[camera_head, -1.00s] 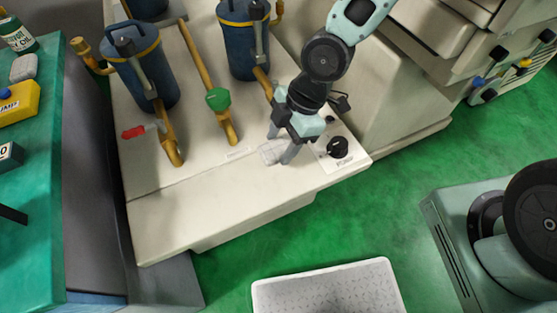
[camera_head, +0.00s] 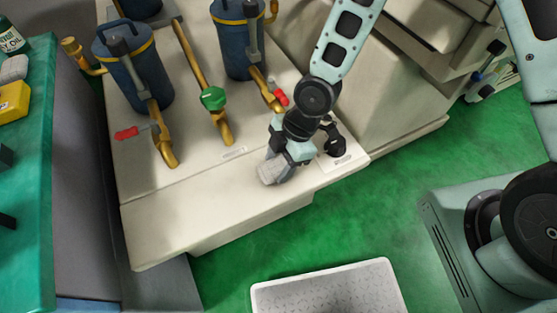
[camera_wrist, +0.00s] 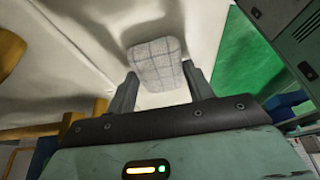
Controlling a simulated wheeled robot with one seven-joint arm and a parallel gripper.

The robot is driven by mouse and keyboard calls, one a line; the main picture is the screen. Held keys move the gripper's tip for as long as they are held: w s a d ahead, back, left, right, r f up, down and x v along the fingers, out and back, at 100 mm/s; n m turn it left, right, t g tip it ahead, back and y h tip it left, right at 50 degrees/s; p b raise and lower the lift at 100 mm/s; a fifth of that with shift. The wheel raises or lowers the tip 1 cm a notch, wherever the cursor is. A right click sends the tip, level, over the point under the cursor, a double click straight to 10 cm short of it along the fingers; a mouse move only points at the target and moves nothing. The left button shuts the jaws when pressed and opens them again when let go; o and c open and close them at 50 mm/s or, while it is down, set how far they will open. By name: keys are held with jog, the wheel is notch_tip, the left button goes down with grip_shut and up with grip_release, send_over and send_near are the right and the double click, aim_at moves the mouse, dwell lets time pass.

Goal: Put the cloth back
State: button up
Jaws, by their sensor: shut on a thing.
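The cloth (camera_head: 272,174) is a small light-grey folded pad with a checked pattern. In the head view it is at my gripper (camera_head: 280,169), over the front part of the cream machine bench (camera_head: 205,212). In the wrist view the cloth (camera_wrist: 156,64) sits between the two grey fingers of my gripper (camera_wrist: 163,90), which are shut on it.
Blue canisters (camera_head: 140,85) with brass pipes, a green-handled valve (camera_head: 213,98) and red handles stand behind. A black knob (camera_head: 334,145) is close right of my gripper. A teal table (camera_head: 30,180) is at left. A white tray (camera_head: 330,290) lies at the bottom over green floor.

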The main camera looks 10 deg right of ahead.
jog(key=o, duration=0.9)
jog(key=shift+o, duration=0.2)
jog(key=p+v, duration=0.3)
jog(key=v, duration=0.9)
jog(key=s+d+r+m+t+h, duration=0.1)
jog(key=s+d+r+m+h, duration=0.2)
jog(key=s+r+m, duration=0.9)
notch_tip(320, 180, up, 3)
jog(key=shift+s+d+r+m+h, duration=0.2)
jog(key=shift+s+m+h, duration=0.15)
jog(key=shift+m, duration=0.45)
notch_tip(320, 180, up, 2)
jog(key=shift+r+p, duration=0.1)
jog(key=shift+p, duration=0.9)
